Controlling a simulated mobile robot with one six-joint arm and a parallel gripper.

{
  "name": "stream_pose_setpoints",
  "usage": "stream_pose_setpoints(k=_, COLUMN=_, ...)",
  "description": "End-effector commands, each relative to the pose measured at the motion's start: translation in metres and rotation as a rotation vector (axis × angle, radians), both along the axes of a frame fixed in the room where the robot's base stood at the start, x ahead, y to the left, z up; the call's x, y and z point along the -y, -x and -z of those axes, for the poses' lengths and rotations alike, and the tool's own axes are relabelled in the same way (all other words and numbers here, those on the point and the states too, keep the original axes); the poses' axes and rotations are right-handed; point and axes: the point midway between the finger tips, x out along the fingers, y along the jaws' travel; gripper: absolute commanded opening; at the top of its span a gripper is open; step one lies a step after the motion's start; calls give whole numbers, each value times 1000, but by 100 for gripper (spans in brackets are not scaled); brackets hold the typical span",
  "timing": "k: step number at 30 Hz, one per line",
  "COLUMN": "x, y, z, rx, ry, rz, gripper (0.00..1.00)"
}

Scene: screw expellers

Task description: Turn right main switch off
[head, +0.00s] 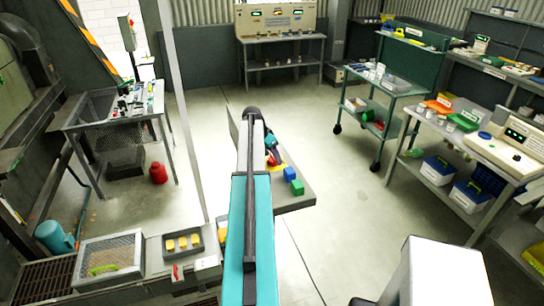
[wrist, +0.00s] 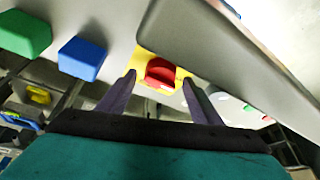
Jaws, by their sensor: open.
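A red knob on a yellow plate (wrist: 160,72) sits on a grey surface in the wrist view; it looks like a main switch. My gripper (wrist: 160,82) is open, with one dark finger at each side of the red knob and the tips near the plate's edges. I cannot tell whether the fingers touch it. In the head view, the yellow and red switch (head: 272,159) shows just beside my gripper (head: 270,148), partly hidden by my arm. The knob's turn position is not clear.
A blue block (wrist: 83,57) and a green block (wrist: 25,33) stand beside the switch on the grey surface. A grey bar (wrist: 220,60) slants close by my right finger.

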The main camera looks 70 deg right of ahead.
Motion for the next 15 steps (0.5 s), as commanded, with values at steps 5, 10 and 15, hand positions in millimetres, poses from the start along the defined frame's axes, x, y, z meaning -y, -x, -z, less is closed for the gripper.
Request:
stream_pose_setpoints(k=5, x=3, y=2, z=9, rx=-1, ry=0, rz=0, gripper=59)
stream_pose_setpoints(k=10, x=4, y=3, z=11, rx=0, ry=0, rz=1, gripper=59)
stream_pose_setpoints(k=15, x=4, y=3, z=11, rx=0, ry=0, rz=1, gripper=59)
